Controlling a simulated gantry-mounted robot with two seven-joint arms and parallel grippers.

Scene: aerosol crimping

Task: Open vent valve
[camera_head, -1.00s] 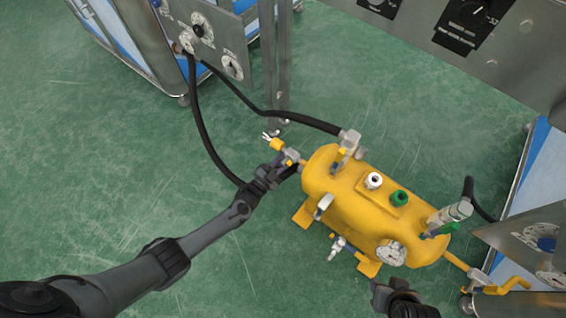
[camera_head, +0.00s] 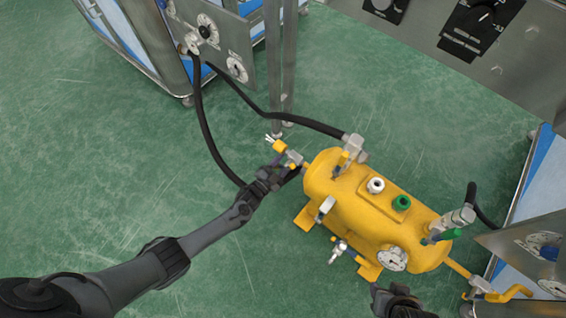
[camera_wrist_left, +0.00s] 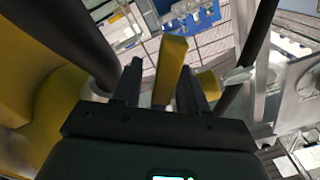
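A yellow tank (camera_head: 345,205) lies on the floor. At its left end a small valve fitting (camera_head: 292,158) with a yellow part (camera_head: 279,146) and pale prongs sticks out. My left gripper (camera_head: 289,172) is at this fitting, low beside the tank's end. In the left wrist view a yellow lever (camera_wrist_left: 170,70) stands between the two fingers of my left gripper (camera_wrist_left: 162,85). The fingers are apart, with a gap beside the lever; contact cannot be told. My right gripper (camera_head: 379,294) is at the bottom edge, below the tank, its fingers unclear.
The tank carries a white cap (camera_head: 375,185), a green cap (camera_head: 401,202), a gauge (camera_head: 392,259) and a yellow-handled valve (camera_head: 515,293) at right. A black hose (camera_head: 265,115) runs to the left panel (camera_head: 225,50). Green floor (camera_head: 110,190) is clear at left.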

